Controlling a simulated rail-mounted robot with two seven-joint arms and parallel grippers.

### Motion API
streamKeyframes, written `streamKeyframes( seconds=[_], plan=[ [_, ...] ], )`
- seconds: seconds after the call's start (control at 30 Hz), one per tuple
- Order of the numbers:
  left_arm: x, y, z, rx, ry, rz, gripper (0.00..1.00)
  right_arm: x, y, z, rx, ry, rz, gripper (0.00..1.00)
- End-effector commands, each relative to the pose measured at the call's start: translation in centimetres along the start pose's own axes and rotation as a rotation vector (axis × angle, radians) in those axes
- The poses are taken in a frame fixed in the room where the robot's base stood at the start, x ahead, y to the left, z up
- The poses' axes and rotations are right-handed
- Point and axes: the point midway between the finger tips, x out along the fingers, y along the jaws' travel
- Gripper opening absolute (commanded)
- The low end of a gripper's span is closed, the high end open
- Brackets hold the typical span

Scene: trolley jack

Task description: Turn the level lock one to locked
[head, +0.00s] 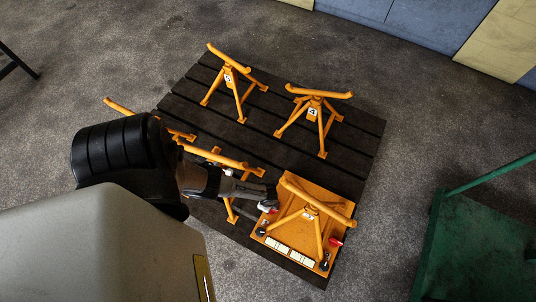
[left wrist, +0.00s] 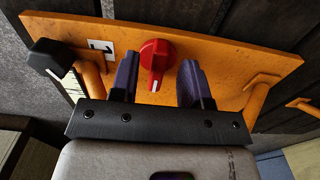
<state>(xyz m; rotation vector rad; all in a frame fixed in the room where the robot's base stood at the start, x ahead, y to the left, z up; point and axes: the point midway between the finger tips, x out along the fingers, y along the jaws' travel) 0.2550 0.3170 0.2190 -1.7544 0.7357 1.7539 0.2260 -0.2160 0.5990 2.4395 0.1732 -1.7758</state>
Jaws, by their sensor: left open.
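The level lock one is a red round knob (left wrist: 158,58) on the face of an orange plate (left wrist: 225,50), beside a white label marked 1 (left wrist: 100,48). Its white pointer line points down in the left wrist view, toward my gripper. My left gripper (left wrist: 158,68) is open, with one dark finger on each side of the knob; I cannot tell if they touch it. In the head view my left gripper (head: 268,198) is at the left edge of the orange jack platform (head: 318,197), mostly hiding the knob. My right gripper is not in view.
Another red knob (head: 336,242) is at the platform's right side. Several orange stands, including one at the back (head: 314,108), are on the dark slatted mat (head: 360,130). A black-capped post (left wrist: 50,58) is left of the knob. A green frame (head: 470,230) stands at right.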

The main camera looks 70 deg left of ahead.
Motion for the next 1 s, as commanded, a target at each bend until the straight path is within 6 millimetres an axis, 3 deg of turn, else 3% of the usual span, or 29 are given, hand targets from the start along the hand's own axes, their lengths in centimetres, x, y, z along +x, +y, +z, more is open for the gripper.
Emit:
streamKeyframes(
  seconds=[0.03, 0.1, 0.4, 1.0],
  plan=[
    [-1.4, 0.0, 0.0, 0.001, 0.001, -0.001, 0.43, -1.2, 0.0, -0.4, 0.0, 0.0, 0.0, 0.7],
    [-2.4, 0.0, 0.0, 0.0, 0.0, 0.0, 0.43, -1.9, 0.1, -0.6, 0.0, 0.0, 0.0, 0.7],
    [-5.3, 0.0, 0.1, 0.001, -0.002, 0.0, 0.43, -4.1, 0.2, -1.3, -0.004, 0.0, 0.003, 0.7],
    [-5.8, 0.0, 0.0, 0.001, -0.001, 0.0, 0.43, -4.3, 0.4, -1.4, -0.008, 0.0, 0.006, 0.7]
  ],
)
